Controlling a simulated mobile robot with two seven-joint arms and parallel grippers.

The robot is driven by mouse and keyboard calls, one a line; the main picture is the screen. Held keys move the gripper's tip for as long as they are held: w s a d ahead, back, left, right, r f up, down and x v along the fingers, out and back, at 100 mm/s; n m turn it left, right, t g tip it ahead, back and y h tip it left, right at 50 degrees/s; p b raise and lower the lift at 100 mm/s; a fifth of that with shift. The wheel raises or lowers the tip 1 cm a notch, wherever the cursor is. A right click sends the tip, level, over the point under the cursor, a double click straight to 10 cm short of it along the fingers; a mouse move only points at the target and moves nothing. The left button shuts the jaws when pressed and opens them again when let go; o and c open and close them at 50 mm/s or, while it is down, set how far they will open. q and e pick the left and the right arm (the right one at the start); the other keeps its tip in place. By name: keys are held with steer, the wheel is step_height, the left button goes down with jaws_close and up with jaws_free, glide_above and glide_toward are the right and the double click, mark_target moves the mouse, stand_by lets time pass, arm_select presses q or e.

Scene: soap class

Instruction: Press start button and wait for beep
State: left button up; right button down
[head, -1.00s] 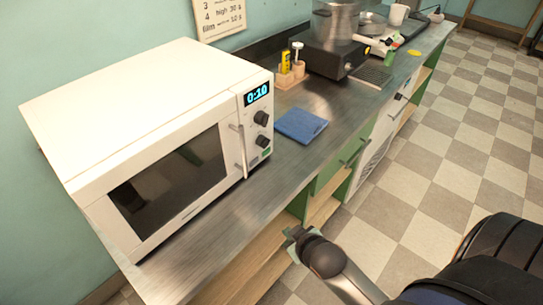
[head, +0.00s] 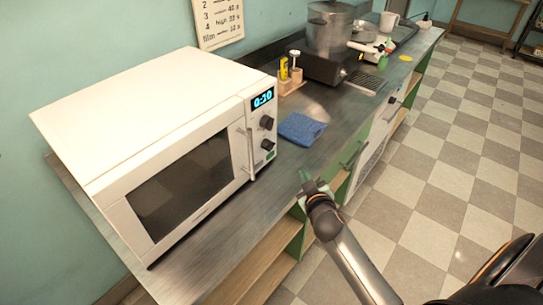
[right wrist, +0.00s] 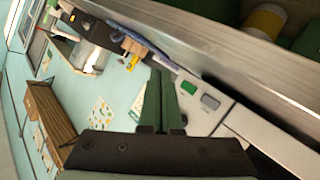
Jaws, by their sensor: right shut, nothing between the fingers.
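The white microwave (head: 150,110) stands on the steel counter at the left of the head view, its door shut. Its display (head: 262,98) glows with cyan digits, too small to read surely. Two dark knobs sit below, and the green start button (head: 271,155) is at the panel's bottom. In the right wrist view the green button (right wrist: 189,87) lies beside a grey button (right wrist: 210,101). My right gripper (head: 304,178) is shut and empty, in front of the counter edge, apart from the panel. Its green fingers (right wrist: 160,88) point toward the panel. My left gripper is not in view.
A blue cloth (head: 301,128) lies on the counter right of the microwave. Behind it are a small wooden holder (head: 292,86) and a large pot (head: 330,30) on a dark appliance. The checkered floor (head: 440,170) is clear at right.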

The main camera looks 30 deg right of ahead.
mark_target(271, 156)
steer(key=w+a+b, duration=0.1)
steer(key=w, duration=0.1)
steer(key=w+b, duration=0.1)
steer(key=w, duration=0.1)
steer(key=w+a, duration=0.1)
steer(key=w, duration=0.1)
steer(key=shift+w+a+b, duration=0.1)
steer(key=shift+a+b, duration=0.2)
steer(key=shift+b, duration=0.1)
steer(key=shift+w+a+b, duration=0.15)
steer(key=shift+w+a, duration=0.1)
steer(key=shift+w, duration=0.25)
steer(key=shift+w+a+b, duration=0.15)
steer(key=shift+w+a, duration=0.05)
steer(key=shift+w, duration=0.25)
steer(key=shift+w, duration=0.1)
stand_by(1.1)
steer(key=shift+w+a, duration=0.15)
steer(key=shift+w, duration=0.15)
